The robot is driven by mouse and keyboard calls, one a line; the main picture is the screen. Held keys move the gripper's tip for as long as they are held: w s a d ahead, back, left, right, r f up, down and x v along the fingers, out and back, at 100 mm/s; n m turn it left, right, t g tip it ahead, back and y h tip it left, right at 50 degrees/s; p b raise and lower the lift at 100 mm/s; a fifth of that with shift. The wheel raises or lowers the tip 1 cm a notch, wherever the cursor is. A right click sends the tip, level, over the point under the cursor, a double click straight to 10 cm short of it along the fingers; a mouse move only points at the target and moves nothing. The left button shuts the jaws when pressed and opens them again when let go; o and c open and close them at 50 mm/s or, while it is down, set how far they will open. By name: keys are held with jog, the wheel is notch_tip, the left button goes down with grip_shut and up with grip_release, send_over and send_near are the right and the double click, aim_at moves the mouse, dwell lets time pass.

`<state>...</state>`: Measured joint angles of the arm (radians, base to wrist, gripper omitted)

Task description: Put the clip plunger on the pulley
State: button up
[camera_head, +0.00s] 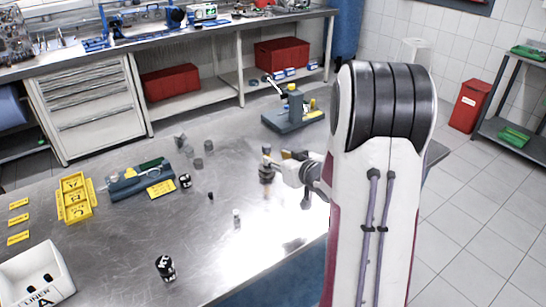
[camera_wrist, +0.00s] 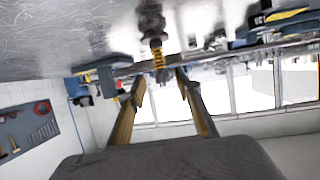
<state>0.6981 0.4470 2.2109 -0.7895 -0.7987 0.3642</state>
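My gripper (camera_wrist: 161,84) is open, its two fingers apart with a gap between them. In the wrist view, where the table is at the top, a slim part with a yellow-orange coil and dark end (camera_wrist: 159,60) shows in line with this gap. Its wider dark end (camera_wrist: 150,16) lies toward the table. In the head view an upright dark and brown part (camera_head: 267,168) stands just left of my gripper (camera_head: 280,166). I cannot tell whether this is the clip plunger, the pulley or both together, or whether the fingers touch it.
A blue-grey fixture with a post (camera_head: 294,115) stands behind my gripper. To the left are grey cylinders (camera_head: 198,163), a blue holder (camera_head: 140,180), a yellow tray (camera_head: 75,197) and a white bin (camera_head: 38,275). A small bottle (camera_head: 236,220) and black-white can (camera_head: 165,268) stand in front.

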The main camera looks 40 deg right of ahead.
jog(key=shift+v, duration=2.15)
jog(key=s+a+r+g+h, duration=0.2)
jog(key=s+a+r+g, duration=0.2)
jog(key=s+a+r, duration=0.6)
jog(key=s+a+f+n+g+y, duration=0.1)
jog(key=s+a+g+y, duration=0.2)
jog(key=s+a, duration=1.4)
jog(key=shift+s+a+f+g+y, duration=0.3)
jog(key=shift+s+a+g, duration=0.1)
jog(key=shift+s, duration=0.35)
